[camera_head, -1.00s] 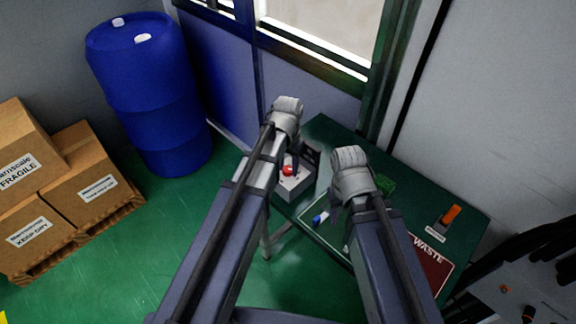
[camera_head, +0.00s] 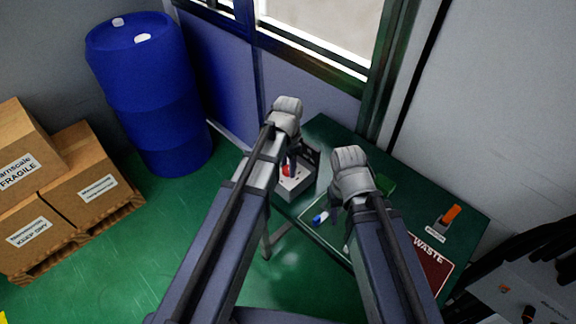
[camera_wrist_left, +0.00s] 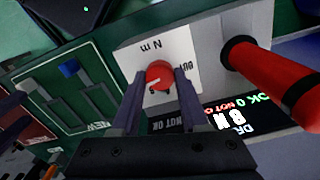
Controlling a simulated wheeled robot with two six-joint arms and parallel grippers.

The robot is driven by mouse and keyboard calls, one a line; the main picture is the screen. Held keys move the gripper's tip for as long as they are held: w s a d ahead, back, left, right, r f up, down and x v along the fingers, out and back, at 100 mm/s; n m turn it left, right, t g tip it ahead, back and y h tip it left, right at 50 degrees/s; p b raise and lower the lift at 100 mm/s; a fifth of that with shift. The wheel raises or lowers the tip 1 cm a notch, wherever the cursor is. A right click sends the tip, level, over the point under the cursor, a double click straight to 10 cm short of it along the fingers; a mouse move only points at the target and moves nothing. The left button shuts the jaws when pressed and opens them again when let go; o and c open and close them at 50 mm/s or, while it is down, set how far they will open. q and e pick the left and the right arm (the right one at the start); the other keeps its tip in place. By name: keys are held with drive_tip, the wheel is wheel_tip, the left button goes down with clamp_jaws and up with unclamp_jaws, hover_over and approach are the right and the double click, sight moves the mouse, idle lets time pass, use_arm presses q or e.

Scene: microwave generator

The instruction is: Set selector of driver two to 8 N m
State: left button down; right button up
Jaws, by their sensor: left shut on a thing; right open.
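A red round selector knob (camera_wrist_left: 159,75) with a pale pointer mark sits on a white plate lettered "N m" on a grey box (camera_wrist_left: 210,45). My left gripper (camera_wrist_left: 160,82) is shut on this knob, one finger on each side. A black display (camera_wrist_left: 225,120) beside it shows a large "8 N" and smaller "OK" and "NOT" lettering, partly cut off or hidden. A red cylinder (camera_wrist_left: 275,75) stands out of the box to the right. In the head view the box (camera_head: 294,187) is at the table's left end. My right gripper (camera_head: 337,203) is open, its fingers mostly hidden.
The dark green table (camera_head: 400,215) holds a tray with a blue-tipped piece (camera_head: 320,218), a red "WASTE" area (camera_head: 432,272) and an orange-handled item (camera_head: 452,214). A window wall is behind. A blue barrel (camera_head: 150,95) and boxes (camera_head: 75,185) stand left.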

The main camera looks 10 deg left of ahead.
idle(0.3)
use_arm(q)
drive_tip(key=shift+c, duration=2.1)
unclamp_jaws()
wheel_tip(320, 180, up, 8)
drive_tip(key=p, duration=0.8)
drive_tip(key=shift+f, duration=0.1)
